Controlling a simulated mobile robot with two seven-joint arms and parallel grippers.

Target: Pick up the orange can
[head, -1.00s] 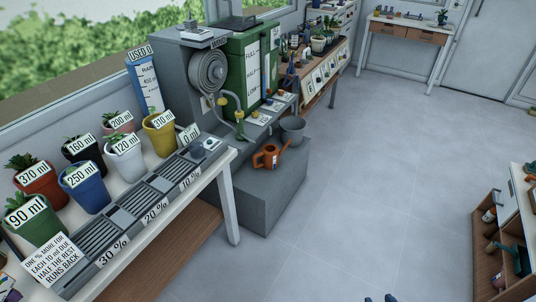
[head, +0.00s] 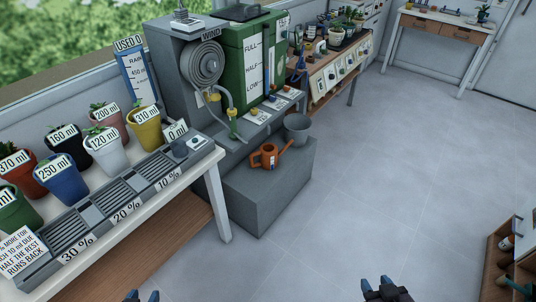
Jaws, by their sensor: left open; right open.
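The orange can (head: 265,156), a small watering can with a spout pointing up to the right, stands upright on a low grey block (head: 262,195). My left gripper (head: 142,296) shows only its fingertips at the bottom edge, left of centre, with a gap between them. My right gripper (head: 386,290) is at the bottom edge, right of centre, open and empty. Both grippers are well apart from the can, on the near side of the block.
A grey bucket (head: 297,128) stands right behind the can. A green tank (head: 254,66) and hose reel (head: 206,66) rise behind. A bench with labelled pots (head: 62,179) is at left. The floor (head: 370,200) right of the block is clear. A wooden shelf (head: 503,255) stands lower right.

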